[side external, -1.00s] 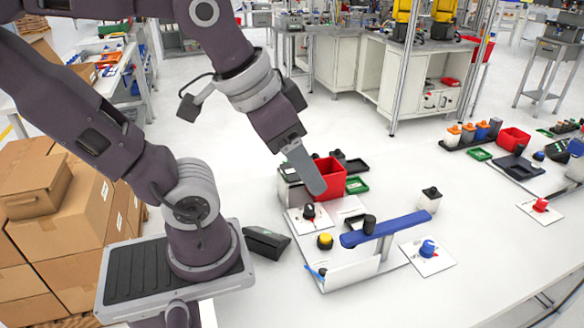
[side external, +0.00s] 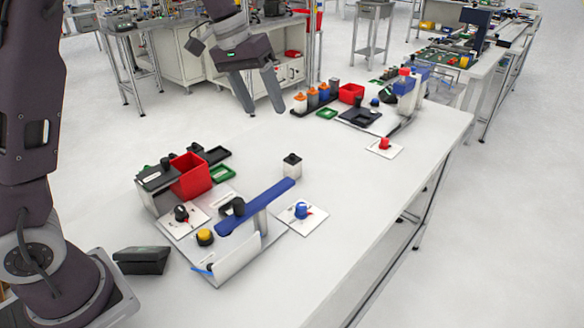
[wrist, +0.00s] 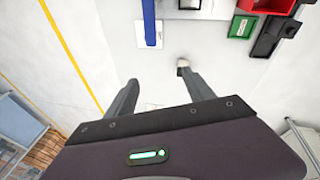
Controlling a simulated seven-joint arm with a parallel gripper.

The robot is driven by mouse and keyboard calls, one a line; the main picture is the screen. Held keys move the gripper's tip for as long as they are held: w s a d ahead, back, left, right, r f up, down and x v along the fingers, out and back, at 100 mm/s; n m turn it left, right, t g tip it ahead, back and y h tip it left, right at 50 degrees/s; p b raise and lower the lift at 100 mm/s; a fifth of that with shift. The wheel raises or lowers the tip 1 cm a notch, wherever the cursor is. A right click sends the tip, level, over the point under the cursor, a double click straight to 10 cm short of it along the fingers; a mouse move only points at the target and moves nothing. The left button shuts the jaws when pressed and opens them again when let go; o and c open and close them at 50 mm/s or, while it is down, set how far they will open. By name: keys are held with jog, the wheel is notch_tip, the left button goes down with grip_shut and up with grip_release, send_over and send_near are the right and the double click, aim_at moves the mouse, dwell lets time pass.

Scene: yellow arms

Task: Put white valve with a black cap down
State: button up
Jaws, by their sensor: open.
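The white valve with a black cap (side external: 292,169) stands upright on the white table, just behind the far end of the blue bar. In the wrist view a small white piece with a dark top (wrist: 182,68), which looks like the valve, shows near the right fingertip. My gripper (side external: 263,109) is open and empty. Its two fingers point down, and it is raised above the far side of the table, appearing behind the valve in the side view. The fingers (wrist: 161,80) are apart in the wrist view with nothing between them.
The blue bar (side external: 256,207) rises beside a plate with a blue knob (side external: 301,210). A red bin (side external: 190,176) and green tray (side external: 222,173) are at left. Orange-capped bottles (side external: 312,96) and another red bin (side external: 351,94) stand farther back. Table around the valve is clear.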

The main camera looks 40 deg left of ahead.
jog(key=w+a+f, duration=0.2)
jog(key=w+f, duration=0.3)
jog(key=w, duration=0.1)
jog(key=m+g+y, duration=0.1)
jog(key=m+y, duration=0.1)
send_near(292, 155)
jog(key=shift+d+f, duration=0.15)
jog(key=shift+f, duration=0.65)
jog(key=shift+m, duration=0.3)
jog(key=f, duration=0.3)
jog(key=w+f, duration=0.1)
jog(key=f, duration=0.6)
jog(key=shift+w+f, duration=0.15)
jog(key=shift+w, duration=0.25)
grip_shut()
